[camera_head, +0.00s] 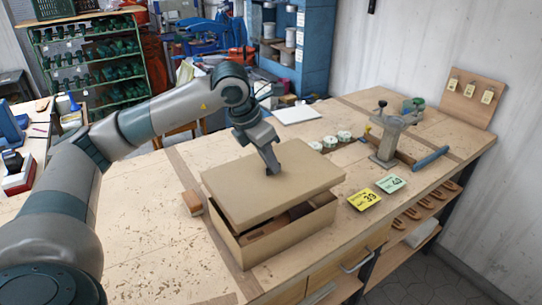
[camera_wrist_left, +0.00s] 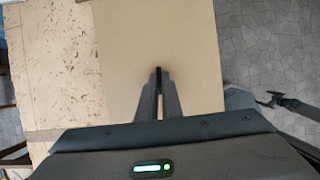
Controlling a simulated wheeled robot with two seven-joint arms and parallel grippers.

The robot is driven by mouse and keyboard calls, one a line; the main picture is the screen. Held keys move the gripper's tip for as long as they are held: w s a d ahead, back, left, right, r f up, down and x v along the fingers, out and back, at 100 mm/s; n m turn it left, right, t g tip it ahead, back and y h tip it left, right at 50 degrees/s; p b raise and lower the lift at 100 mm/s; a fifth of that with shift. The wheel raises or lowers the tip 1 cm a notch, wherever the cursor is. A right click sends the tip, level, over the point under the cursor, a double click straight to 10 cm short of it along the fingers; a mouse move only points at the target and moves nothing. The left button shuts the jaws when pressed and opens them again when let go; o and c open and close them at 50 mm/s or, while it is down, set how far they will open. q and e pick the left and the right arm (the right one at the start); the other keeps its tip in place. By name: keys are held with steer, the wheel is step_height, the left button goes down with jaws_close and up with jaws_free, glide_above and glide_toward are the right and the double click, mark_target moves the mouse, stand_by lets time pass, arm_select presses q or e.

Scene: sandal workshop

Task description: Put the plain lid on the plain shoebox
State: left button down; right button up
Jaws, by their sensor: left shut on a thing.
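The plain lid (camera_head: 265,182) is a flat tan cardboard panel. My left gripper (camera_head: 273,171) is shut on it near its middle, coming down from above. In the left wrist view the lid (camera_wrist_left: 160,30) lies under my left fingertips (camera_wrist_left: 159,72). The plain shoebox (camera_head: 290,241) stands on the bench directly below the lid. The lid covers most of the opening. A gap shows along the front right, with brown contents inside, so the lid is above the rim there. The rear left of the box is hidden.
A wooden block (camera_head: 192,202) lies left of the box. A metal stand (camera_head: 388,140) and white rolls (camera_head: 330,142) are behind.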

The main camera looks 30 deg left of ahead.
mark_target(268, 175)
arm_select(q)
steer(key=shift+f, duration=0.15)
steer(key=shift+w, duration=0.1)
steer(key=shift+f, duration=0.1)
steer(key=shift+f, duration=0.15)
steer(key=shift+f+b, duration=1.15)
steer(key=shift+f, duration=1.05)
steer(key=shift+f+b, duration=0.3)
steer(key=shift+b, duration=0.55)
stand_by(0.4)
steer(key=shift+f+b, duration=1.3)
steer(key=shift+b, duration=0.25)
stand_by(1.1)
